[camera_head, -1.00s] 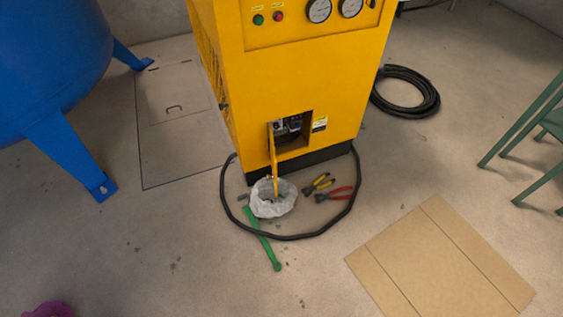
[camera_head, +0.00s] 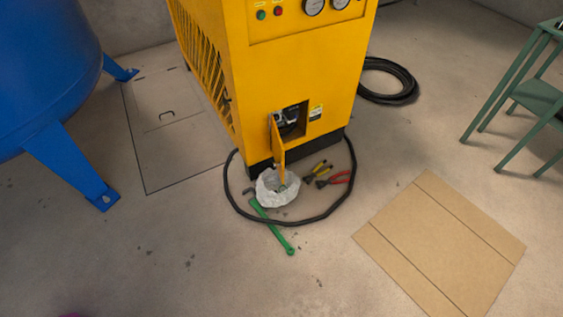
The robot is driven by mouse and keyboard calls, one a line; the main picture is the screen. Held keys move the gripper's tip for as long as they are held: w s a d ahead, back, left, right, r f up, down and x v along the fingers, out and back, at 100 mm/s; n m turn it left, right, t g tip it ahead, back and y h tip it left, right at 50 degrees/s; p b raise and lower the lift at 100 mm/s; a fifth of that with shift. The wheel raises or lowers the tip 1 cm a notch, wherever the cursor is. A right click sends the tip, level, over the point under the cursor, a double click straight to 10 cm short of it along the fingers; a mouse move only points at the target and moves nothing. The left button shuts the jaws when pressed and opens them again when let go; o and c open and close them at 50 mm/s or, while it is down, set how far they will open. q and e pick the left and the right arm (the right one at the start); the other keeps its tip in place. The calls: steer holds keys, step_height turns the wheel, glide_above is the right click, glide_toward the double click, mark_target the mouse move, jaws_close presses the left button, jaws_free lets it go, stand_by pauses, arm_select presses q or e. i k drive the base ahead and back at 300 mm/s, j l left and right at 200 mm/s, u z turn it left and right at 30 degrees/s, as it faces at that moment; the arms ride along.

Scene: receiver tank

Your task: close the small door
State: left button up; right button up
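The small door (camera_head: 278,144) is a narrow yellow panel low on the front of the yellow machine (camera_head: 270,75). It is hinged at the left of a dark square opening (camera_head: 291,121) and stands open, swung outward so I see it nearly edge-on. Dark parts show inside the opening. A crumpled whitish bag (camera_head: 276,189) sits on the floor right under the door; the door's lower end overlaps it in the picture, and I cannot tell if they touch. Neither of my grippers is in view.
Flat cardboard (camera_head: 440,245) lies right. A blue tank (camera_head: 45,70) stands left, a green stool (camera_head: 535,95) right. The front floor is mostly clear.

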mark_target(277, 147)
steer(key=k+j, duration=0.2)
steer(key=k, duration=0.2)
steer(key=i+l, duration=0.15)
steer(key=i, duration=0.3)
steer(key=i+l+z, duration=0.1)
steer(key=i, duration=0.4)
steer(key=i+l, duration=0.15)
steer(key=i, duration=0.3)
